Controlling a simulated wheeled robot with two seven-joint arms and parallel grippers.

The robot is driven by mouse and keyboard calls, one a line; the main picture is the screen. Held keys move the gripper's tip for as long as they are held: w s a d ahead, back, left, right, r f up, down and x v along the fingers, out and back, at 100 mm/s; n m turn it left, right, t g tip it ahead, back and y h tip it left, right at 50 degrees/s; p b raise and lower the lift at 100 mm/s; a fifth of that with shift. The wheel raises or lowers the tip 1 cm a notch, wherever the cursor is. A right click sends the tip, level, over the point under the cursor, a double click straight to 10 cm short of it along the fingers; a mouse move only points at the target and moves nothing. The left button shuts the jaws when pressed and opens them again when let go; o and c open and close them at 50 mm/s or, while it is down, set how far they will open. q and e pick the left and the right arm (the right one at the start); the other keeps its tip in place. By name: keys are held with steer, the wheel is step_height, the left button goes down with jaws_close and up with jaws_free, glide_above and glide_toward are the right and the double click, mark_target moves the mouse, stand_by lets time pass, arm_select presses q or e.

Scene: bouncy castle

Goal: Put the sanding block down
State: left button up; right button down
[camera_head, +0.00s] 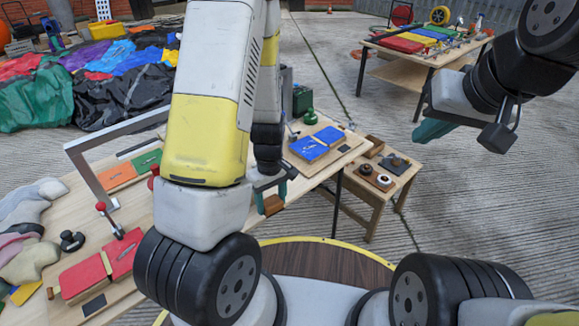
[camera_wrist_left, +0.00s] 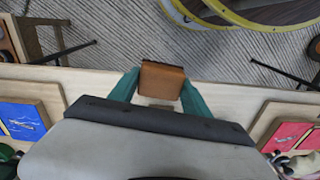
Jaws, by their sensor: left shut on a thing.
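The sanding block (camera_head: 273,205) is a small brown block held between the teal fingers of my left gripper (camera_head: 270,192). In the left wrist view the block (camera_wrist_left: 162,80) sits between the two fingertips (camera_wrist_left: 160,88), with a finger on each side. It is over the near edge of the long pale wooden table (camera_head: 318,172); whether it touches the top I cannot tell. My right gripper (camera_head: 436,128) is raised at the right, away from the table, its teal fingers seen side-on, so its opening is unclear.
Blue panels (camera_head: 318,143) lie on the table beyond the block, red panels (camera_head: 100,275) at the near left. A metal frame (camera_head: 88,170) stands on the table. A small wooden stand (camera_head: 378,178) with dark round items is at the right. A workbench (camera_head: 425,45) stands farther back.

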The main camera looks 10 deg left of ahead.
arm_select(q)
steer(key=shift+s+f+n, duration=0.25)
steer(key=shift+s+n, duration=0.15)
steer(key=shift+s, duration=0.1)
steer(key=shift+w+f, duration=0.1)
steer(key=w, duration=0.5)
steer(key=w+f, duration=0.1)
steer(key=w, duration=0.4)
steer(key=w+a, duration=0.1)
steer(key=w, duration=0.4)
steer(key=shift+w+f, duration=0.15)
steer(key=shift+f, duration=0.05)
steer(key=shift+d+f, duration=0.1)
steer(key=shift+f, duration=1.7)
steer(key=shift+f, duration=0.2)
steer(key=shift+f, duration=0.1)
steer(key=o, duration=1.6)
steer(key=shift+f+n, duration=0.1)
steer(key=shift+n, duration=0.2)
